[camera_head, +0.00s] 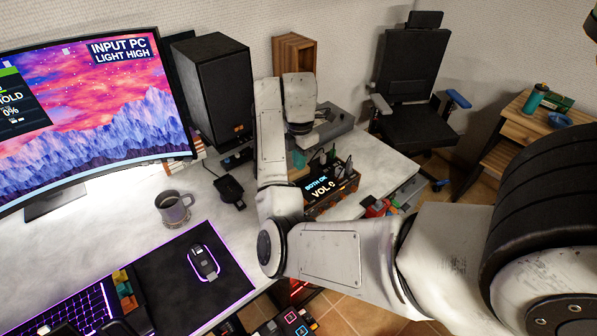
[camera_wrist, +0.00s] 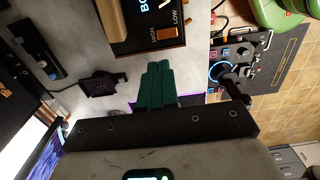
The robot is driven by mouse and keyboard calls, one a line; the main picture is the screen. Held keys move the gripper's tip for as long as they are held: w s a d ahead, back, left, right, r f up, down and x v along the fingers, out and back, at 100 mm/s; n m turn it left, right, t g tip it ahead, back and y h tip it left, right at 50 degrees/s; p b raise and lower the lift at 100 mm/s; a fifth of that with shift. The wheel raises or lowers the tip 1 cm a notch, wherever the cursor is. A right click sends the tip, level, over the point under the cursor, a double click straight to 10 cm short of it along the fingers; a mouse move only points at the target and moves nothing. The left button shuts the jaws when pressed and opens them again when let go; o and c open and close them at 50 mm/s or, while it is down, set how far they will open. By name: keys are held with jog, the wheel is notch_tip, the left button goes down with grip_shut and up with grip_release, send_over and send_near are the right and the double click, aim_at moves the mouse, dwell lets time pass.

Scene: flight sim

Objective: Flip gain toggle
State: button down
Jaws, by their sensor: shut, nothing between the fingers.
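The dark box (camera_head: 330,192) with a wood-coloured edge stands on the desk in the head view, its display reading "BOTH OK" and "VOL 0". My gripper (camera_wrist: 157,66) shows two dark green fingers pressed together and empty. In the picture the fingertips lie just below the labelled face; I see no contact. My arm covers part of the box's surroundings in the head view.
A speaker (camera_head: 213,90), a mug (camera_head: 173,207), a mouse (camera_head: 203,262) and a monitor (camera_head: 90,110) are on the desk. A small dark device (camera_wrist: 100,85) lies left of my fingers. A black control panel (camera_wrist: 250,65) with a knob is at right.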

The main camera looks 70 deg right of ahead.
notch_tip(320, 180, down, 13)
jog(key=shift+r+p, duration=0.15)
jog(key=shift+p, duration=0.4)
